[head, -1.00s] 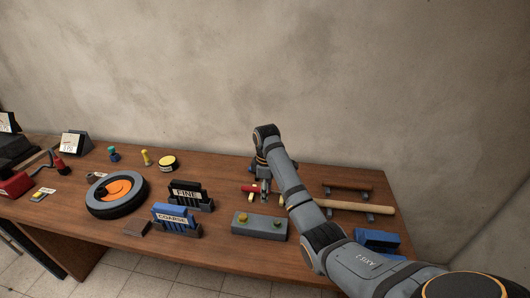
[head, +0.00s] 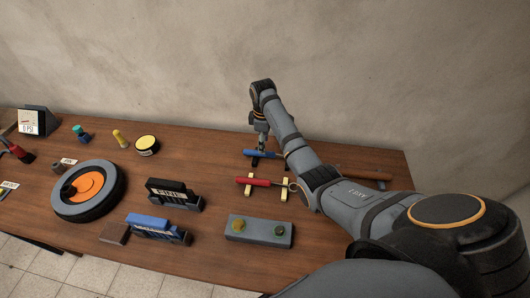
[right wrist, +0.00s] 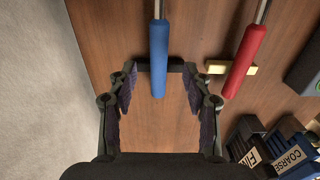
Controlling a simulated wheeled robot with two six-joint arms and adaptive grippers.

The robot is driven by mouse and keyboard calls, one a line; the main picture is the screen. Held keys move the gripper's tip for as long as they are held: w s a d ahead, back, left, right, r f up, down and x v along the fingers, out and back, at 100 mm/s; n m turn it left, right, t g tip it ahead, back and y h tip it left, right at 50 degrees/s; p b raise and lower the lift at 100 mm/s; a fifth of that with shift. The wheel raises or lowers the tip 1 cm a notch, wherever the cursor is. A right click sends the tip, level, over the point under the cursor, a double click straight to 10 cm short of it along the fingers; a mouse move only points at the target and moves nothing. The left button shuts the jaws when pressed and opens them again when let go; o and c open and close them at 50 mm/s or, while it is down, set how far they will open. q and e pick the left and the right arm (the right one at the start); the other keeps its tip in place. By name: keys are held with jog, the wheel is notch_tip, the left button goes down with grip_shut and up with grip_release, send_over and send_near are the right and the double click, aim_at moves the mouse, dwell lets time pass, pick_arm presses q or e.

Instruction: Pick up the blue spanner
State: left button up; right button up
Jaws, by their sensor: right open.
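The blue spanner (head: 262,154) lies near the back of the wooden table, its blue handle to the left and partly hidden by my gripper and arm. In the right wrist view its blue handle (right wrist: 158,60) rests across a dark support, with a grey shaft running up out of view. My right gripper (head: 261,143) is above the handle. In the right wrist view its two fingers (right wrist: 163,82) are open, one on each side of the handle end, with a gap on both sides. My left gripper is not in view.
A red-handled spanner (head: 258,182) lies in front on yellow supports (head: 283,190). A grey button box (head: 258,231) and the FINE (head: 174,194) and COARSE (head: 157,229) holders stand nearer. A wheel (head: 88,191) lies left. The wall is close behind.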

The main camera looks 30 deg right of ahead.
aim_at(272, 155)
jog(key=shift+f+p, duration=0.4)
jog(key=shift+f, duration=0.35)
jog(key=f, duration=0.3)
jog(key=shift+s+d+f+p, duration=0.1)
jog(key=shift+d+f+p, duration=0.15)
jog(key=shift+f+p, duration=0.15)
jog(key=shift+f, duration=0.2)
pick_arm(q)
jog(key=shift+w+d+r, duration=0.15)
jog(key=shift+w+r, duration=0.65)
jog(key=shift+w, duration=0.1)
pick_arm(e)
grip_shut()
